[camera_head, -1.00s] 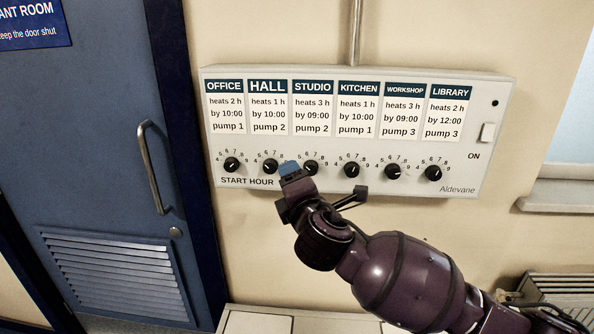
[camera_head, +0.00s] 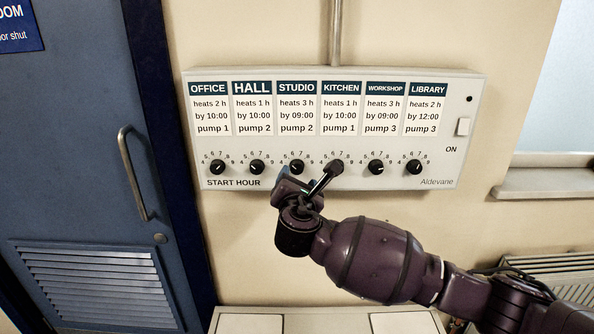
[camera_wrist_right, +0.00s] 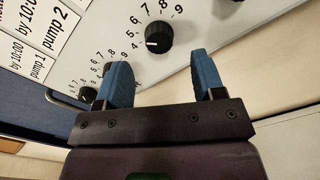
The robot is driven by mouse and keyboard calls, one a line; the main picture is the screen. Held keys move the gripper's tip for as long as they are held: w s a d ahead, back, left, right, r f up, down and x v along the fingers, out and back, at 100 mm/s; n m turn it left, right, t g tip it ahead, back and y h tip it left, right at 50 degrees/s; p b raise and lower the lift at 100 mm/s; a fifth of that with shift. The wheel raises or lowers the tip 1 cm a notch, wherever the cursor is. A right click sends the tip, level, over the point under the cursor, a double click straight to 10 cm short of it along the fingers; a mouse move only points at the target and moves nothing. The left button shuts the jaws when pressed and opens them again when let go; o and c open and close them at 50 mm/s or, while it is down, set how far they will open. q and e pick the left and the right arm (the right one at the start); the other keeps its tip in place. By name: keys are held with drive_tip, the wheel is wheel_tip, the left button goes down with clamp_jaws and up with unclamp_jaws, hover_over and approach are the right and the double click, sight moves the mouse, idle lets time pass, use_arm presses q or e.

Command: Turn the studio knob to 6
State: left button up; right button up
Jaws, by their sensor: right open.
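The studio knob (camera_head: 297,167) is a round black dial with a white mark, third from the left on the panel's lower row, under the STUDIO label (camera_head: 297,87). In the right wrist view the large knob (camera_wrist_right: 158,37) appears to be this one; its mark points left, near the 4. My right gripper (camera_head: 308,178) is open and empty, just below and to the right of the studio knob in the head view. Its blue fingers (camera_wrist_right: 160,68) stand apart below the knob in the wrist view, not closed around it. My left gripper is not in view.
The white control panel (camera_head: 335,184) has other knobs, such as hall (camera_head: 257,167) and workshop (camera_head: 376,167). My right finger hides the kitchen knob. A switch (camera_head: 463,126) sits at the panel's right. A blue door (camera_head: 80,120) is left; a radiator (camera_head: 565,275) is lower right.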

sight(297, 170)
drive_tip(key=w, duration=0.3)
drive_tip(key=shift+w+a, duration=0.1)
drive_tip(key=shift+w, duration=0.8)
drive_tip(key=c, duration=0.9)
drive_tip(key=shift+c, duration=0.2)
drive_tip(key=shift+f+m, duration=0.1)
drive_tip(key=shift+m, duration=0.2)
drive_tip(key=shift+m+b, duration=0.3)
drive_tip(key=shift+m, duration=0.5)
drive_tip(key=shift+m+b, duration=0.5)
drive_tip(key=shift+m, duration=1.3)
